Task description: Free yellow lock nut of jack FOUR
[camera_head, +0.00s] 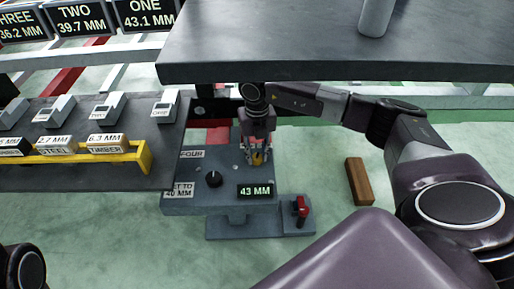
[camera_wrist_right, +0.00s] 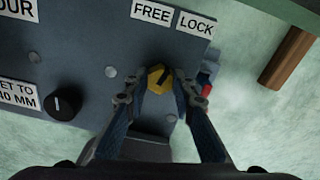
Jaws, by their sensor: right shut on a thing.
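The yellow lock nut (camera_wrist_right: 158,79) sits on top of the grey jack box (camera_head: 219,180) labelled FOUR. It has a dark pointer line across it, and the labels FREE (camera_wrist_right: 152,12) and LOCK (camera_wrist_right: 195,25) are beside it. My right gripper (camera_wrist_right: 150,97) points down at the nut, with one finger on each side of it, shut on it. In the head view the nut (camera_head: 257,158) shows only partly between the fingers of my right gripper (camera_head: 257,155). My left gripper is not in view; only a piece of my left arm shows at the lower left.
A black knob (camera_head: 213,179) and a 43 MM display (camera_head: 256,191) are on the box. A red-handled lever (camera_head: 301,207) stands at its right corner. A brown block (camera_head: 358,181) lies on the floor. A grey slab (camera_head: 330,45) overhangs behind; a shim shelf (camera_head: 80,170) is at left.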

